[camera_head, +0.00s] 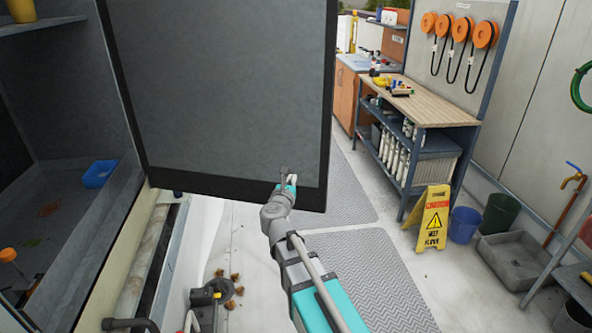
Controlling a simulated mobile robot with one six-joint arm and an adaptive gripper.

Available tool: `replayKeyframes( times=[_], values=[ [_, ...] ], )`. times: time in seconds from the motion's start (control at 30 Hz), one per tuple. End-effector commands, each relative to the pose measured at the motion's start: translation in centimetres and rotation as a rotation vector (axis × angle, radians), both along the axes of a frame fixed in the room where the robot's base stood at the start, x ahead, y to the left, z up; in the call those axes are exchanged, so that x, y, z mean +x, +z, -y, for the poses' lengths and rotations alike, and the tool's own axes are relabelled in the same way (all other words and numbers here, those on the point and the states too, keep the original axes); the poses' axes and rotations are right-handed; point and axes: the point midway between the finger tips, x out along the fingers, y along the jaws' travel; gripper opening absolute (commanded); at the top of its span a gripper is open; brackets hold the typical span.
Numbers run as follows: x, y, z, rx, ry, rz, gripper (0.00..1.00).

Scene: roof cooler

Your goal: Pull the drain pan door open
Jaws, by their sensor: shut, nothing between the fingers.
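A large grey door panel with a dark frame (225,85) stands swung out from the cooler housing; I take it to be the drain pan door. The housing's interior (60,150) shows open at the left. My gripper (288,177) is shut and empty, in front of the door's lower right part near its bottom edge. I cannot tell whether its fingertips touch the panel. No handle is clearly seen.
A blue container (99,173) sits inside the housing. A workbench (430,100), a yellow wet-floor sign (434,217), buckets (465,224) and a stone basin (515,257) stand at right. Grey floor mats (370,275) leave clear room between. Pipes and fittings lie lower left.

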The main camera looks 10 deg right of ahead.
Motion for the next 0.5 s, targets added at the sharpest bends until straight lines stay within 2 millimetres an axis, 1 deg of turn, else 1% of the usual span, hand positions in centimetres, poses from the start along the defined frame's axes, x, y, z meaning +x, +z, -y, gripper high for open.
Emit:
replayKeyframes(
  times=[0.27, 0.5],
  values=[
    [2.4, 0.0, 0.8, -0.001, -0.001, 0.0, 0.0],
    [5.8, 0.0, 2.1, -0.001, -0.001, 0.0, 0.0]
  ],
)
